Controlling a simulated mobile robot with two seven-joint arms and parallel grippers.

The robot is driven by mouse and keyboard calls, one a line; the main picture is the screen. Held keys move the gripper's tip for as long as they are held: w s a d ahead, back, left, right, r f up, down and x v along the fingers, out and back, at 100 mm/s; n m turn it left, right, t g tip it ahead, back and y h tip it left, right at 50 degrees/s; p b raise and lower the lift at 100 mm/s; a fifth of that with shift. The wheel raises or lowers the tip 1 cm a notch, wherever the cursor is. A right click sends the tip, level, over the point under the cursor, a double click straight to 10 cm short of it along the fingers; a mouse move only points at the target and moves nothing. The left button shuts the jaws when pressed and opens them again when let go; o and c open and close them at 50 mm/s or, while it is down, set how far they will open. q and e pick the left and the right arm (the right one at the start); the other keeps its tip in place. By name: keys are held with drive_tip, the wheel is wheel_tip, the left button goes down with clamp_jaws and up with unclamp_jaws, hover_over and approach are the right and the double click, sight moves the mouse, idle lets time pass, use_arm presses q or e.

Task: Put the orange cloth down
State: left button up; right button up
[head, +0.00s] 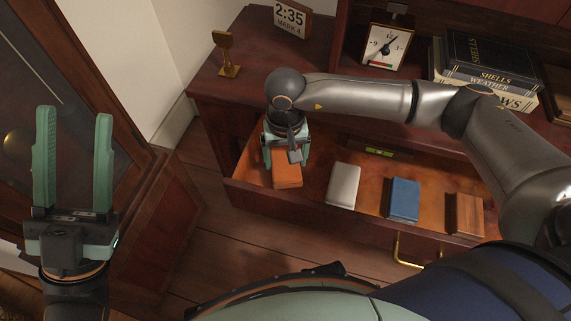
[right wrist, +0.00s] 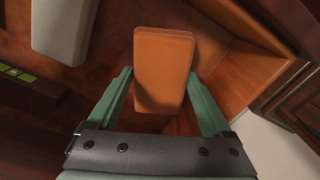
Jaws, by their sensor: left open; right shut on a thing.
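The orange cloth (head: 286,172) is a folded, block-like piece at the left end of the open drawer (head: 330,212). It also shows in the right wrist view (right wrist: 165,62), between the two green fingers. My right gripper (head: 287,160) points down into the drawer and is shut on the cloth, with a finger at each side. I cannot tell whether the cloth touches the drawer floor. My left gripper (head: 75,125) is open and empty, fingers up, at the far left, away from the drawer.
A grey-white block (head: 343,184), a blue block (head: 404,199) and a brown block (head: 465,213) stand in the drawer to the right. A green level (head: 379,152) lies behind them. A clock (head: 386,46), books (head: 490,65) and a brass stand (head: 226,55) are on the cabinet top.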

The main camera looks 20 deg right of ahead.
sight(285, 161)
wheel_tip(285, 161, down, 3)
drive_tip(key=shift+r, duration=0.15)
drive_tip(key=shift+b, duration=0.4)
drive_tip(key=o, duration=1.1)
drive_tip(key=shift+r+p, duration=0.4)
wheel_tip(285, 161, up, 11)
drive_tip(key=p, duration=0.2)
drive_tip(key=shift+r+p, duration=0.15)
drive_tip(key=shift+p, duration=0.15)
